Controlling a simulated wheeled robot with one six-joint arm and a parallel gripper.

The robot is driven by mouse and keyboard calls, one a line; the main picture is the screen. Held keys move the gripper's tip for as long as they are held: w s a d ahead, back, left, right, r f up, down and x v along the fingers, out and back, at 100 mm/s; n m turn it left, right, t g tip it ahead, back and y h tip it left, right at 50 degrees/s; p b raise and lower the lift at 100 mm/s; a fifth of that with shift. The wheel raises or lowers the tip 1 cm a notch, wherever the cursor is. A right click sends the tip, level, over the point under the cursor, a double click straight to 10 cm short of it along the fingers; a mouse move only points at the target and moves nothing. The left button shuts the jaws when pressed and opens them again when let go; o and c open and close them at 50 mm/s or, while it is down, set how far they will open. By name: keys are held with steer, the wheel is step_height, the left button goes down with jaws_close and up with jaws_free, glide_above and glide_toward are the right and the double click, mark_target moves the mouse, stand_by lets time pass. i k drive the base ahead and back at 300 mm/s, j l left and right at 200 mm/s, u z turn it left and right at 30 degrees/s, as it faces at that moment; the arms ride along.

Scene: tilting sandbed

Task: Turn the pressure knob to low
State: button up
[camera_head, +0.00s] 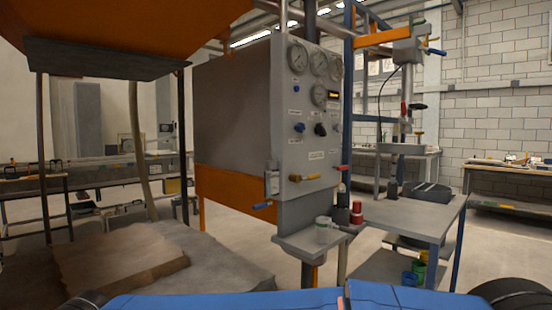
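A grey control panel (290,150) stands on the side of a large grey cabinet. It carries several round gauges (298,57) near its top and a small lit display (333,95). Below them sit a blue knob (299,127) and a black knob (320,129), with another small control at the panel's right edge. The labels are too small to read, so I cannot tell which one is the pressure knob or how it is set. My gripper is not in view. Nothing is seen touching the panel.
A valve with a yellow-brown handle (305,177) sticks out below the knobs. A small shelf (305,241) with a cup (323,229) juts out under the panel. A grey table (405,215) stands to the right. A sandbed (120,255) lies to the left under an orange hood (150,30).

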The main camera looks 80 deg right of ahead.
mark_target(300, 129)
steer(key=k+l+z, duration=0.1)
steer(key=z, duration=2.55)
